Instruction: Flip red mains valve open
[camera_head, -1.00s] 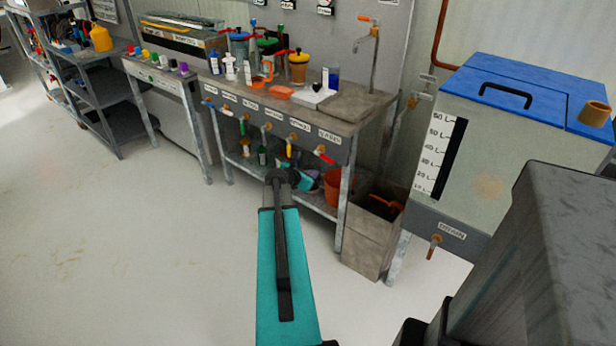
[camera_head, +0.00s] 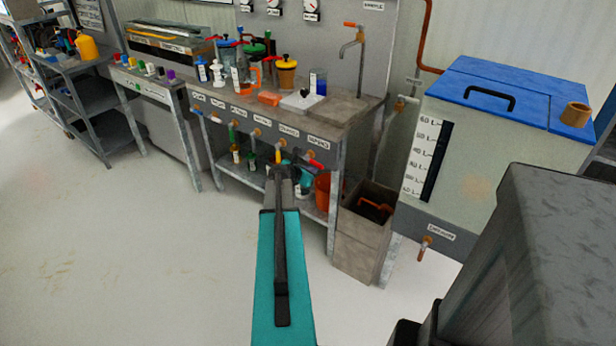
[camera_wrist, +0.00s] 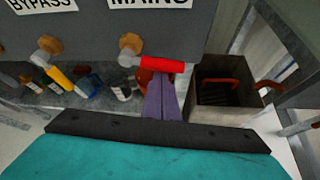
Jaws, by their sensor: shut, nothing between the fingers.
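The red mains valve handle (camera_wrist: 163,65) points to the right from its brass fitting (camera_wrist: 131,45) in the wrist view, below the label reading MAINS (camera_wrist: 150,3). It lies about level. In the head view the red handle (camera_head: 318,165) shows at the right end of the bench's front valve row. My gripper (camera_wrist: 162,84) is shut and empty, its purple fingers just below the red handle in the picture. I cannot tell whether they touch it. In the head view my gripper (camera_head: 283,172) is in front of the bench, its fingers hard to make out.
A yellow valve handle (camera_wrist: 58,76) hangs down left of the mains valve, under the BYPASS label (camera_wrist: 40,3). Bottles stand on the lower shelf. A grey bin (camera_wrist: 225,90) stands to the right. A blue-lidded tank (camera_head: 465,140) is farther right. The floor at left is clear.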

